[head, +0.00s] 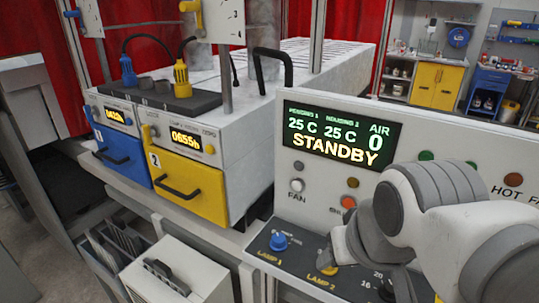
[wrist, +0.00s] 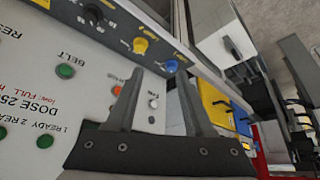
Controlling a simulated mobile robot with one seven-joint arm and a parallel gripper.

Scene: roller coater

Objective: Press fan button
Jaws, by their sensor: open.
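The fan button is a small white round button (head: 297,185) on the light grey control panel (head: 375,204), above the word FAN and below a small dark lamp (head: 298,168). It also shows in the wrist view (wrist: 153,104), seen between the two fingers. My gripper (wrist: 160,72) is open and empty, its grey fingers spread apart. In the head view my white arm comes in from the right and covers part of the panel, right of and below the fan button. I cannot tell how far the fingertips are from the panel.
A display (head: 335,140) above the button reads STANDBY. An orange button (head: 348,202) sits to its right. A blue knob (head: 279,240) and a yellow knob (head: 328,268) stand on the lower ledge. Blue (head: 118,158) and yellow (head: 188,185) drawers are at left.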

